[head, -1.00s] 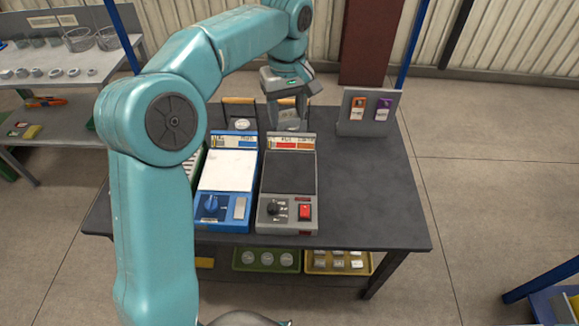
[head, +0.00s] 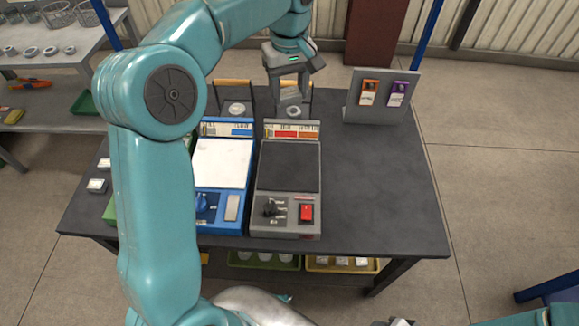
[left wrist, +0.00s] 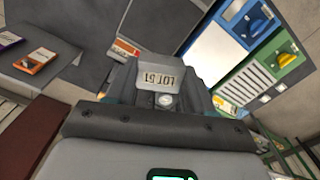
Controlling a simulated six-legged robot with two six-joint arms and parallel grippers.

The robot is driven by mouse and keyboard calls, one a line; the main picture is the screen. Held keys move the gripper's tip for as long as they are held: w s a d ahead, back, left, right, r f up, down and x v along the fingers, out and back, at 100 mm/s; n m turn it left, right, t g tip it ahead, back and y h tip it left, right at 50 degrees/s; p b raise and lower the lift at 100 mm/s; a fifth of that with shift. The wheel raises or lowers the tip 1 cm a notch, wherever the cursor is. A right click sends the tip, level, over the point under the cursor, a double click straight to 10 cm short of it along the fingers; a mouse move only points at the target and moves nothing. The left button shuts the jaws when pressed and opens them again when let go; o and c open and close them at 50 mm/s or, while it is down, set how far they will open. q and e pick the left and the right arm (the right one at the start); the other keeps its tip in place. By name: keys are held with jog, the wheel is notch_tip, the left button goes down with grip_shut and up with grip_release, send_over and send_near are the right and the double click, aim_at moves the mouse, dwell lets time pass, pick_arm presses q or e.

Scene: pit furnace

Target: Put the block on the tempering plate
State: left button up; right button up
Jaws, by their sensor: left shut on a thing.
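In the left wrist view, a pale grey block (left wrist: 158,79) marked "LOT 51" sits between the fingers of my left gripper (left wrist: 163,103), which is shut on it. In the head view my left gripper (head: 292,98) is above the back of the table, behind the grey device (head: 286,222); the block is hard to make out there. The grey device has a dark flat plate (head: 288,167), a knob and a red switch. Beside it stands a blue device (head: 221,213) with a white plate (head: 221,163). I cannot tell which plate is the tempering plate. Both plates look bare.
A grey stand (head: 376,112) with an orange and a purple tag is at the table's back right. The dark tabletop (head: 375,195) is clear at right. A shelf (head: 60,62) with baskets is at far left.

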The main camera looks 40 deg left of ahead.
aim_at(290, 92)
pick_arm(q)
jog(key=f, duration=0.1)
jog(key=f+b, duration=0.1)
jog(key=f, duration=0.1)
jog(key=shift+w+a+b, duration=0.15)
jog(key=shift+w+b, duration=0.1)
jog(key=shift+b, duration=0.1)
jog(key=shift+s+f+b, duration=0.15)
jog(key=shift+f+b, duration=0.1)
jog(key=shift+b, duration=0.05)
notch_tip(290, 92, down, 19)
jog(key=b, duration=0.3)
jog(key=shift+s, duration=0.1)
jog(key=shift+f, duration=0.5)
pick_arm(e)
notch_tip(290, 92, down, 6)
jog(key=shift+f, duration=0.25)
pick_arm(q)
jog(key=shift+r, duration=0.1)
jog(key=o, duration=1.4)
jog(key=shift+f, duration=0.2)
pick_arm(e)
jog(key=shift+f, duration=0.1)
